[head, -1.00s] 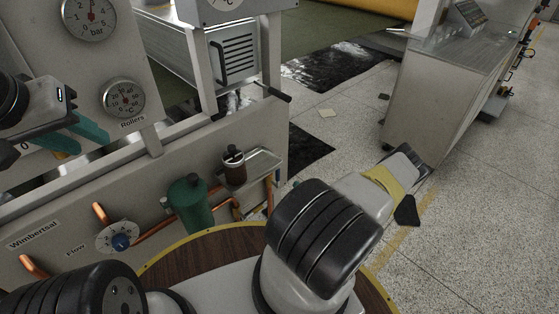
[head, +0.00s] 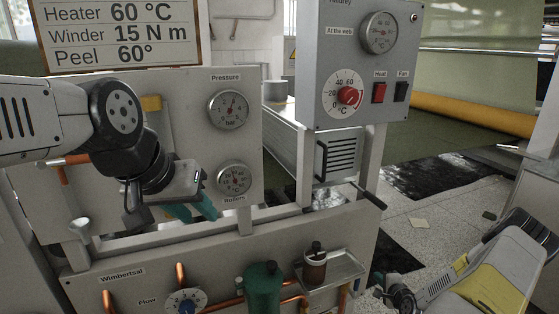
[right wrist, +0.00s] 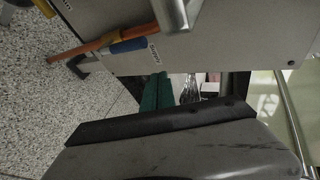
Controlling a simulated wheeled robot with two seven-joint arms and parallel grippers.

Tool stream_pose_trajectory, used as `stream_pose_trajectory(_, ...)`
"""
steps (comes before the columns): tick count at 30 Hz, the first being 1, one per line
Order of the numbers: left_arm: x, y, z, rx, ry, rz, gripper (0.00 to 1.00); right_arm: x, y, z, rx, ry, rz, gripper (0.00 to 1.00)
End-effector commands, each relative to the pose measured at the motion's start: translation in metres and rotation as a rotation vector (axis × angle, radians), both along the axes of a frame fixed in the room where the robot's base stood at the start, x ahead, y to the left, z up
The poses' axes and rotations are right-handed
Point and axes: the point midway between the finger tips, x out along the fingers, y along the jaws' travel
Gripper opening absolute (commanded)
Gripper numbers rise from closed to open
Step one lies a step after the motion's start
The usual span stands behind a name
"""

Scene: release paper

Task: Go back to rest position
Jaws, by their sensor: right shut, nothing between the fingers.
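My left arm comes in from the left in the head view. I cannot tell whether these fingers are apart or together, and I see nothing held. My right arm (head: 490,285), grey with a yellow band, is at the lower right of the head view; its fingers are not clear there. In the right wrist view the right gripper (right wrist: 157,82) shows teal fingers close together, shut and empty, past the dark gripper body.
The grey control box (head: 340,35) stands above.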

Motion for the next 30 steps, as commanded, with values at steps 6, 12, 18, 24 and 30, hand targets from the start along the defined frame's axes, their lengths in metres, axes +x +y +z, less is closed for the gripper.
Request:
stream_pose_trajectory(6, 0.0, 0.0, 0.0, 0.0, 0.0, 0.0, 0.36, 0.034, 0.008, 0.095, -0.31, 0.145, 0.226, 0.0)
stream_pose_trajectory(12, 0.0, 0.0, 0.0, 0.0, 0.0, 0.0, 0.36, 0.04, 0.028, 0.19, -0.555, 0.253, 0.385, 0.0)
stream_pose_trajectory(18, 0.0, 0.0, 0.0, 0.0, 0.0, 0.0, 0.36, 0.021, 0.061, 0.288, -0.757, 0.331, 0.518, 0.0)
stream_pose_trajectory(24, 0.0, 0.0, 0.0, 0.0, 0.0, 0.0, 0.36, -0.025, 0.104, 0.377, -0.905, 0.38, 0.638, 0.0)
stream_pose_trajectory(30, 0.0, 0.0, 0.0, 0.0, 0.0, 0.0, 0.36, -0.096, 0.152, 0.446, -1.001, 0.388, 0.77, 0.0)
